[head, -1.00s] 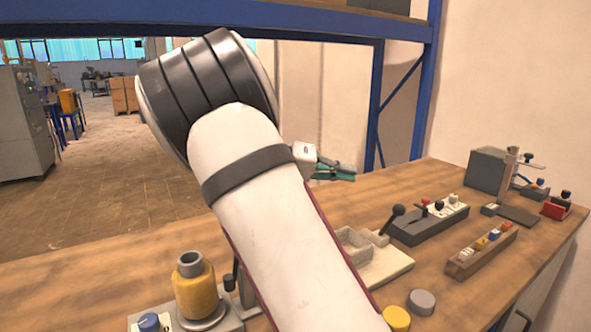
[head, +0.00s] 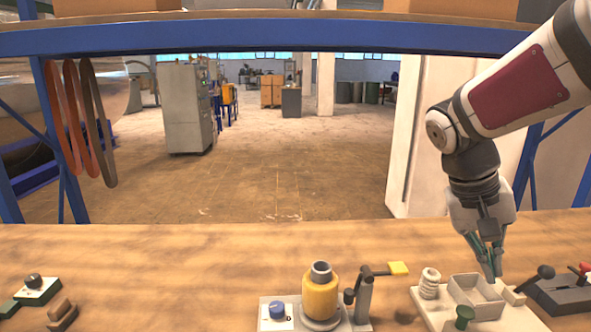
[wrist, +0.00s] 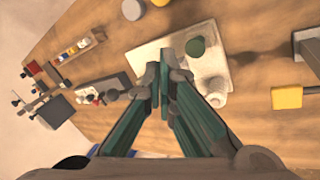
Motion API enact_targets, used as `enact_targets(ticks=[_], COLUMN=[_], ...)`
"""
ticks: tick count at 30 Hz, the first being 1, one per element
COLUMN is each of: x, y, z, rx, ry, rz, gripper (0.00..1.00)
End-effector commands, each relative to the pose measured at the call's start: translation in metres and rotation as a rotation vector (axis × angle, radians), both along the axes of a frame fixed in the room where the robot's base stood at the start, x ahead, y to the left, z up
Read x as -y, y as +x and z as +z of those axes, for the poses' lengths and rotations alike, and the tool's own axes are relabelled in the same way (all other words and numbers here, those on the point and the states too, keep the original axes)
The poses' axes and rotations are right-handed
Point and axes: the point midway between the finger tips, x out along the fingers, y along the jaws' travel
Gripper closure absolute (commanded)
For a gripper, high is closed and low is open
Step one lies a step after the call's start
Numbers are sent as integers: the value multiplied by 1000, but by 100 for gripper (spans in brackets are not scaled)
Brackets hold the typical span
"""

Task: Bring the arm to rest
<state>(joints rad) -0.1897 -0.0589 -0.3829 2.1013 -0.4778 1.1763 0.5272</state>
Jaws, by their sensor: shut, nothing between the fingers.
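My gripper (head: 491,262) points down at the right of the head view, over the back of a pale tray fixture (head: 425,316) on the bench. It is shut and empty. In the wrist view my gripper's green-sided fingers (wrist: 165,75) come together in front of the pale fixture (wrist: 217,64). My arm comes in from the upper right of the head view and bends down at the wrist. I cannot tell whether the fingertips touch the fixture.
A yellow cylinder (head: 320,297) stands on a base mid-bench, beside a post with a yellow flag (head: 398,268). A lever box (head: 562,296) is at the right. Small green-based parts (head: 37,290) lie at left. A blue shelf beam (head: 300,36) crosses above.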

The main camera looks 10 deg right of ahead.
Motion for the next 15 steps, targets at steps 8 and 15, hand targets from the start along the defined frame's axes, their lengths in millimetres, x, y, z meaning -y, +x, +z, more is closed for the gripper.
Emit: enact_targets(ticks=[8, 15], x=[-80, -136], y=[-72, -126], z=[40, 59], rx=[164, 297], ry=[232, 310], rz=[264, 474], gripper=[100, 100])
